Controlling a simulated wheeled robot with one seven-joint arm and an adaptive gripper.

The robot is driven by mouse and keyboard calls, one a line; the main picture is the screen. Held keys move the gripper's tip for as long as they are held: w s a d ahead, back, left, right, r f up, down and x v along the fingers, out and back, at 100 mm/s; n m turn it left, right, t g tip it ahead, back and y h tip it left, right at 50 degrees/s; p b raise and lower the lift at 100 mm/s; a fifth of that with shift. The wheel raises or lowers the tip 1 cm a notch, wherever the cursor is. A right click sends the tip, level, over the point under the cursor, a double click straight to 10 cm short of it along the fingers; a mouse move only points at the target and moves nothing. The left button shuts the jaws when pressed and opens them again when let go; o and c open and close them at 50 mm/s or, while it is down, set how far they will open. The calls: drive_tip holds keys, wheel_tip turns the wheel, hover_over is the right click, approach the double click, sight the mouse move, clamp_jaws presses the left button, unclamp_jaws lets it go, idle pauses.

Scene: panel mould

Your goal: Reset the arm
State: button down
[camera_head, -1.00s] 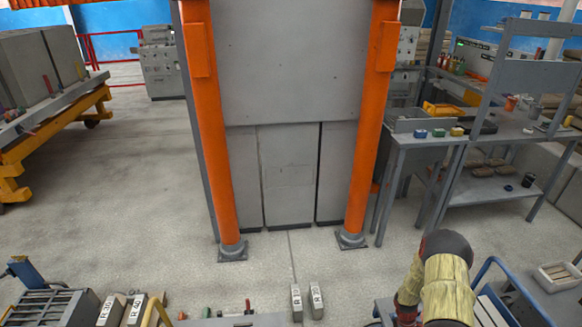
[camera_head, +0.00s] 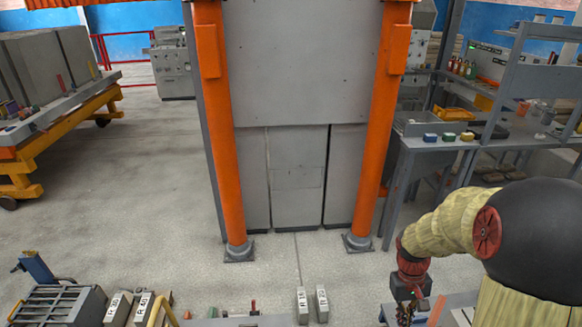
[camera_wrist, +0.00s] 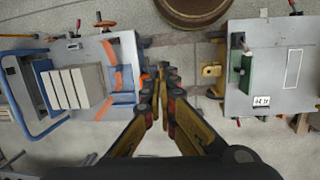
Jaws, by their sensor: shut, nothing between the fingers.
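My gripper shows in the wrist view (camera_wrist: 164,78) with its yellow, black and red fingers drawn together at the tips. Nothing is held between them. It points down over a gap between two grey surfaces. In the head view my arm, in a tan sleeve with a dark rounded joint, bends at the lower right. Its red and dark end hangs near the bottom edge, and the fingertips there are hard to make out.
In the wrist view, a grey plate (camera_wrist: 262,98) lies right of my gripper, and pale blocks (camera_wrist: 75,88) beside a blue frame lie left. A brown round object (camera_wrist: 192,8) is above. In the head view, an orange-posted panel (camera_head: 290,60) stands ahead and a workbench (camera_head: 430,142) at right.

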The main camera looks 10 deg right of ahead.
drive_tip(key=s+a+r+t, duration=0.4)
drive_tip(key=a+r, duration=0.4)
drive_tip(key=r, duration=0.4)
drive_tip(key=s+a+r+t+y, duration=0.1)
drive_tip(key=s+a+r+t, duration=0.2)
drive_tip(key=r, duration=0.9)
drive_tip(key=shift+s+a+n+t, duration=0.4)
drive_tip(key=shift+s+a, duration=1.5)
drive_tip(key=shift+a, duration=0.8)
